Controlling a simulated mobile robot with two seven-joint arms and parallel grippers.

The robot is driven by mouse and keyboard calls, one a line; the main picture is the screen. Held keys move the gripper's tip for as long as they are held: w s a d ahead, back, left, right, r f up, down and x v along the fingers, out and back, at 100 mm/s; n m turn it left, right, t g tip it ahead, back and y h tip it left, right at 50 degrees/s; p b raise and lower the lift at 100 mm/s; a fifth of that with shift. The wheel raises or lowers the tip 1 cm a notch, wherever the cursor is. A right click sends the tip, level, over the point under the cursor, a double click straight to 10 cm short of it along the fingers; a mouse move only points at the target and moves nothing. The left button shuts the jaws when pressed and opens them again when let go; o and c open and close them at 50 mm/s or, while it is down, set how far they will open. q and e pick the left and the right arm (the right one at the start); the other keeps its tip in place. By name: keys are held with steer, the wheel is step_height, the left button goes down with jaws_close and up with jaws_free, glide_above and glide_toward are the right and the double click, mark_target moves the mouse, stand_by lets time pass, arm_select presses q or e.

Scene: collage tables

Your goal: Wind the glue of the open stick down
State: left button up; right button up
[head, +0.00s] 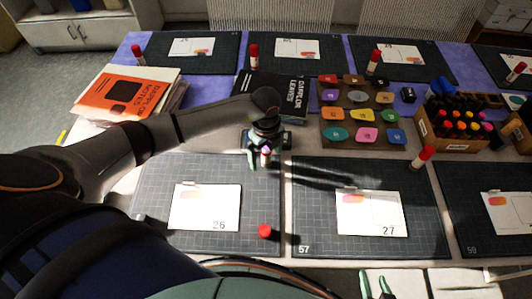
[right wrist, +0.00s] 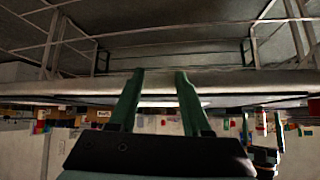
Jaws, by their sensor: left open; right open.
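The open glue stick (head: 265,160) stands upright on the cutting mat with card 26, near the mat's back edge; it is small, and how far its glue sticks out is hard to tell. My left gripper (head: 262,156) is at the stick, with one finger to its left; the other finger is hard to make out. It is open. A red cap (head: 265,231) sits apart on the front of the same mat. My right gripper (head: 378,286) is open and empty at the front edge; its spread fingers show in the right wrist view (right wrist: 158,103).
Card 26 (head: 205,207) and card 27 (head: 371,213) lie on neighbouring mats. A capped glue stick (head: 422,157) stands right of card 27. Behind are a dark book (head: 290,88), a tray of coloured pieces (head: 343,131) and a marker box (head: 456,146). An orange booklet (head: 125,93) lies left.

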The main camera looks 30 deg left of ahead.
arm_select(q)
steer(key=shift+r+p, duration=0.75)
steer(key=shift+r, duration=3)
